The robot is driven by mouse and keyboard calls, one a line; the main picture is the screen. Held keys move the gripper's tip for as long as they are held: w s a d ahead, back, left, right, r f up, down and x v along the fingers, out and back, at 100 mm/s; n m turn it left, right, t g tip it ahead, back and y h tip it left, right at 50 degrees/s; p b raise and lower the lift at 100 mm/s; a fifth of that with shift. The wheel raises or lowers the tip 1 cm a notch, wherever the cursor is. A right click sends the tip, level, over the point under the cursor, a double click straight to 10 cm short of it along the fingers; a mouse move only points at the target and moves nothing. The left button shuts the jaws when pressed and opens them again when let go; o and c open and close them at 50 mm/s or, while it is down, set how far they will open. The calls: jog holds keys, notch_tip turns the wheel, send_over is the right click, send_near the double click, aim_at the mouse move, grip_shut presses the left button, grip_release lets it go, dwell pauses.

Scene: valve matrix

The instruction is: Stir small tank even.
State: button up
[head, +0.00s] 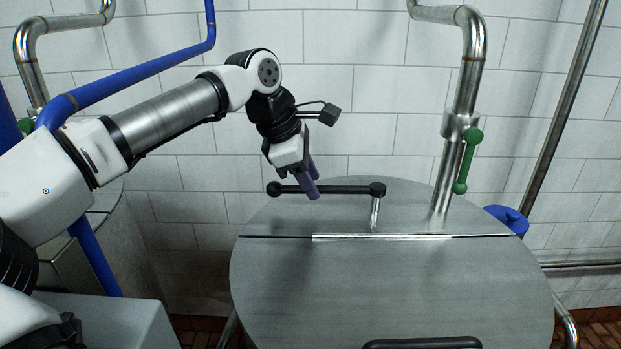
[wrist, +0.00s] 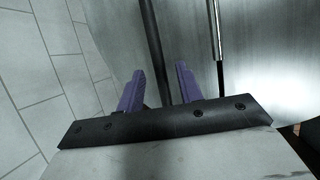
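A round steel tank (head: 390,285) with a flat lid stands at the centre right of the head view. A short steel post (head: 375,213) rises from the lid and carries a black crank bar (head: 345,189), with a round knob (head: 274,188) at its left end. My gripper (head: 308,183) points down at the bar, nearer the knob than the post. In the wrist view the bar (wrist: 154,45) runs between my two purple fingers (wrist: 158,88), with gaps on both sides. The fingers are open. The tank's inside is hidden under the lid.
A steel pipe with a green valve handle (head: 468,160) stands on the lid's back right. A black handle (head: 422,343) lies at its front edge. A blue valve handle (head: 508,219) is behind right. Blue pipes (head: 140,75) run behind my arm. A tiled wall closes the back.

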jog(key=shift+d+f, duration=0.1)
jog(key=shift+f, duration=0.15)
grip_shut()
